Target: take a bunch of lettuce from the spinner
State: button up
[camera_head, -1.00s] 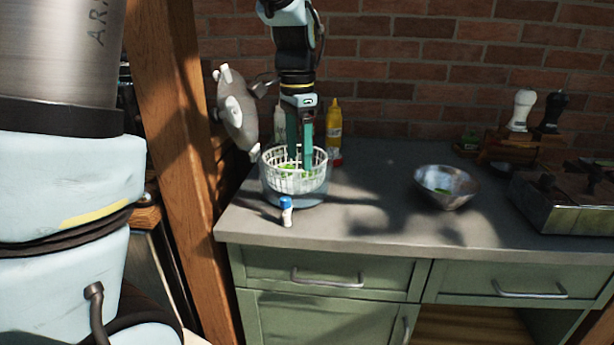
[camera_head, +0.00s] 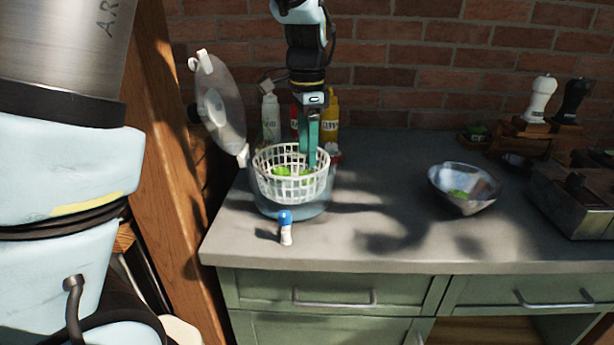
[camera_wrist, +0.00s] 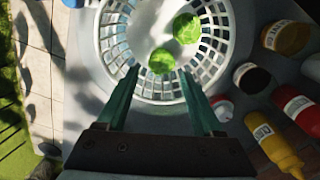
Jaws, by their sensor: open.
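The salad spinner stands at the left end of the counter, its white basket (camera_head: 262,174) sitting in a clear bowl (camera_head: 293,211). Its clear lid (camera_head: 220,112) is tipped up behind it on the left. Green lettuce bunches (camera_head: 284,171) lie in the basket. In the wrist view two bunches show, one farther (camera_wrist: 187,28) and one nearer (camera_wrist: 162,61). My gripper (camera_head: 313,163) points down at the back right of the basket. In the wrist view its two teal fingers (camera_wrist: 165,84) are apart, with nothing between them; the nearer bunch shows just beyond their tips.
Bottles (camera_head: 331,120) stand close behind the spinner. A small blue-capped shaker (camera_head: 285,228) stands in front of it. A metal bowl (camera_head: 463,190) with some green stands to the right, with bare counter (camera_head: 385,190) between. Pepper mills and a metal box are farther right.

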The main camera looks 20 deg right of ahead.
aim_at(308, 173)
jog(key=shift+w+d+f+p, duration=0.1)
jog(key=shift+f+p, duration=0.8)
jog(key=shift+f, duration=2.3)
jog(key=c, duration=1.1)
